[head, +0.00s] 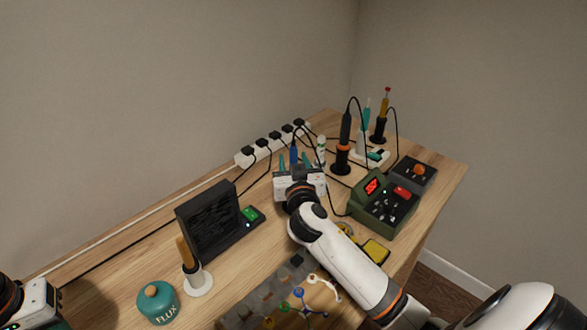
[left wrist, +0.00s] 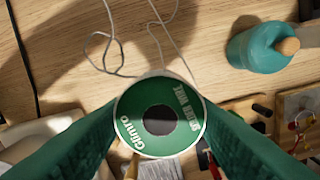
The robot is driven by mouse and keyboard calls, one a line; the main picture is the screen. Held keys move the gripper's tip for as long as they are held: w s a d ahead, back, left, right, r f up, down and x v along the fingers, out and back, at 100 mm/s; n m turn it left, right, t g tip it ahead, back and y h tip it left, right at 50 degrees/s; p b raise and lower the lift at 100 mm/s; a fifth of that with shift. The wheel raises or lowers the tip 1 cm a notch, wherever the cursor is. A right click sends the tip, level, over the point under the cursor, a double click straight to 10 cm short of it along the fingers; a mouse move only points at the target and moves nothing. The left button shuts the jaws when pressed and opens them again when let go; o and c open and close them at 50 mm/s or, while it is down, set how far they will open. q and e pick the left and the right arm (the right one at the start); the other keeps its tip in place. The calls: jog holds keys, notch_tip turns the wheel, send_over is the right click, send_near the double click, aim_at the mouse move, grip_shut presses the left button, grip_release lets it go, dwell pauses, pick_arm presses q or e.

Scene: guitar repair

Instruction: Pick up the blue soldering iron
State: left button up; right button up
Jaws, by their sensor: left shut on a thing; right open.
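The blue soldering iron (head: 293,151) stands upright near the back of the bench in the head view. Its lower part is hidden behind my right gripper. My right gripper (head: 294,161) is open, with its teal fingers showing on either side of the blue handle. I cannot tell whether they touch it. My left gripper (left wrist: 159,116) is shut on a green solder wire spool (left wrist: 130,102) in the left wrist view. Only part of the left hand shows at the lower left of the head view.
A black-handled iron (head: 345,128) stands right of my right gripper. A green soldering station (head: 378,208) sits nearer. A white power strip (head: 248,156) lies at the back.

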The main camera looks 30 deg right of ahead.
grip_shut()
jog(key=shift+r, duration=0.1)
